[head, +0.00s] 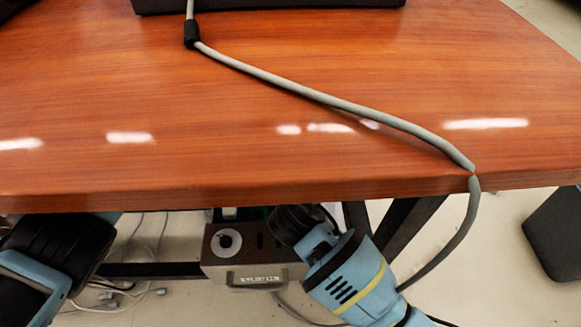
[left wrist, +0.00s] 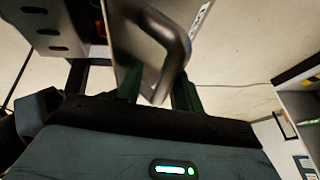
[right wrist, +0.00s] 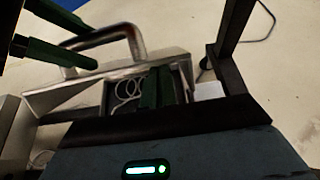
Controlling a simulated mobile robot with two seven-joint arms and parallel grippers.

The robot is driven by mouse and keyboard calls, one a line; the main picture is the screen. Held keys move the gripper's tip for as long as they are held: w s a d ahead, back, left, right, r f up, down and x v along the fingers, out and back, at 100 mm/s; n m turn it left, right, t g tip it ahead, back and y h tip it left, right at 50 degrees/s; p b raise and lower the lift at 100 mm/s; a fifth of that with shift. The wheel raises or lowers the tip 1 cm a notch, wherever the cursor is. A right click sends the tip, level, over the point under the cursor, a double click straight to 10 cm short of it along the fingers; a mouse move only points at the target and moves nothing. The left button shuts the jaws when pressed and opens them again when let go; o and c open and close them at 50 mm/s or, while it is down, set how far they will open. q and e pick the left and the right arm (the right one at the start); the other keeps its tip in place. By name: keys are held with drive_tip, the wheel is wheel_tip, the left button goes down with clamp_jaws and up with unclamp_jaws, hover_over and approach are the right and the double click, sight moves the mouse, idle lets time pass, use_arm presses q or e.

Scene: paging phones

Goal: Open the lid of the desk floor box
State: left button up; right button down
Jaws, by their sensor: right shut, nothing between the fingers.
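The grey desk floor box (head: 222,262) is under the desk's front edge. Its lid (right wrist: 75,95) is tilted up from the box in the right wrist view, and loops of cable show in the gap behind it. The lid's metal handle (right wrist: 138,42) stands out from it; it also shows in the left wrist view (left wrist: 172,45). My left gripper (left wrist: 158,92) has its dark green fingers apart, with part of the handle between or just before them. My right gripper (right wrist: 158,88) is shut and empty, its fingertips at the lid's opening. Whether they touch the lid is unclear.
The wooden desk top (head: 150,110) overhangs the box and hides part of my arms. A grey cable (head: 330,98) crosses it and hangs over the front edge. Dark desk legs (head: 405,225) stand right of the box. Loose cables (head: 125,290) lie on the floor at left.

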use_arm(q)
drive_tip(key=v, duration=0.2)
drive_tip(key=a+v, duration=0.1)
drive_tip(key=v, duration=0.2)
drive_tip(key=shift+s+f, duration=0.1)
drive_tip(key=shift+s, duration=0.15)
drive_tip(key=s+a, duration=0.4)
drive_tip(key=a, duration=0.5)
drive_tip(key=shift+s+a, duration=0.3)
drive_tip(key=shift+a, duration=0.1)
use_arm(e)
drive_tip(key=shift+r, duration=0.1)
use_arm(q)
drive_tip(key=s+f+n+g+y, duration=0.1)
drive_tip(key=s+f+n, duration=0.1)
drive_tip(key=s+f, duration=1.1)
drive_tip(key=s+f+n+g, duration=0.25)
drive_tip(key=s+f, duration=0.65)
drive_tip(key=s, duration=0.9)
drive_tip(key=s+f+n+g+y, duration=0.1)
drive_tip(key=s+f+n, duration=0.2)
drive_tip(key=s+f, duration=1.05)
drive_tip(key=s+m+y, duration=0.1)
drive_tip(key=s+m, duration=0.1)
drive_tip(key=s, duration=1.6)
wheel_tip(320, 180, up, 10)
drive_tip(key=a+n+t, duration=0.1)
drive_tip(key=n+t, duration=0.5)
drive_tip(key=n, duration=0.5)
drive_tip(key=shift+w, duration=0.45)
